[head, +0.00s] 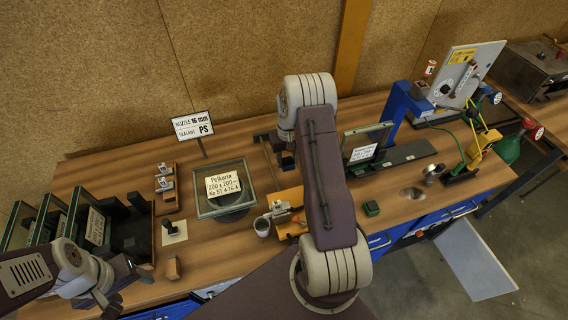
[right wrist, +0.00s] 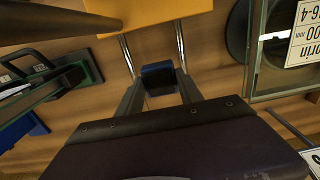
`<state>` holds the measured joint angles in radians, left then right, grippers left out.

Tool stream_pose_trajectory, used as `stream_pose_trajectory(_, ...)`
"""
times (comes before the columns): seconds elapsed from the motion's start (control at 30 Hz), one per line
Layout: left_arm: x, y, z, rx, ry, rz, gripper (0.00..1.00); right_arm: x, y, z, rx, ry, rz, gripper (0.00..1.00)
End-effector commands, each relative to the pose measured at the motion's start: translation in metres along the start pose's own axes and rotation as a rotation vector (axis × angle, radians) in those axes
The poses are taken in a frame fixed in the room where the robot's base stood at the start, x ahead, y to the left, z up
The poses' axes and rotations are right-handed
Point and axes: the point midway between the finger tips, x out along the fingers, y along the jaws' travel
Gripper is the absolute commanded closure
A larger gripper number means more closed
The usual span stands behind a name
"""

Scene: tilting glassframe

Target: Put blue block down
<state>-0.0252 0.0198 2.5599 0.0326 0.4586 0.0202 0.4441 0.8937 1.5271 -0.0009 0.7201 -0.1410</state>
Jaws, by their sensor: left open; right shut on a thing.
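The blue block (right wrist: 158,75) is dark blue and sits between the two fingers of my right gripper (right wrist: 160,88) in the right wrist view. That gripper is shut on it, over the wooden table. In the head view my right gripper (head: 286,158) is partly hidden by my arm, between the glass frame and the frame at the right. I cannot tell whether the block touches the table. My left gripper (head: 126,288) is open and empty at the table's front left.
A square glass frame (head: 204,208) with a label lies left of the right gripper. A tilted glass pane (head: 366,143) stands to the right. Black racks (head: 64,216) fill the left end.

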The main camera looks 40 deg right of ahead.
Motion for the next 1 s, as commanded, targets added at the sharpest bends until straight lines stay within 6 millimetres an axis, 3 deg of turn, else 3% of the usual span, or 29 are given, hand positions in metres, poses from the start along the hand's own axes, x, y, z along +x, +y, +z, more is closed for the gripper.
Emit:
stream_pose_trajectory(0.23,0.001,0.0,0.0,0.0,0.0,0.0,0.38,0.011,0.004,-0.001,0.005,-0.003,0.0,0.98)
stream_pose_trajectory(0.5,-0.011,0.0,-0.001,0.0,0.0,0.0,0.38,0.061,0.003,-0.001,0.005,-0.002,0.0,0.98)
stream_pose_trajectory(0.67,-0.013,0.0,-0.001,0.0,0.0,0.0,0.38,0.069,0.003,-0.001,0.005,-0.002,-0.001,0.98)
stream_pose_trajectory(0.87,-0.022,0.0,-0.002,0.0,0.001,0.0,0.38,0.102,0.003,-0.001,0.005,-0.001,-0.001,0.98)
stream_pose_trajectory(1.0,-0.021,0.0,-0.002,0.0,0.001,0.0,0.38,0.106,0.003,-0.001,0.005,0.001,0.0,0.98)
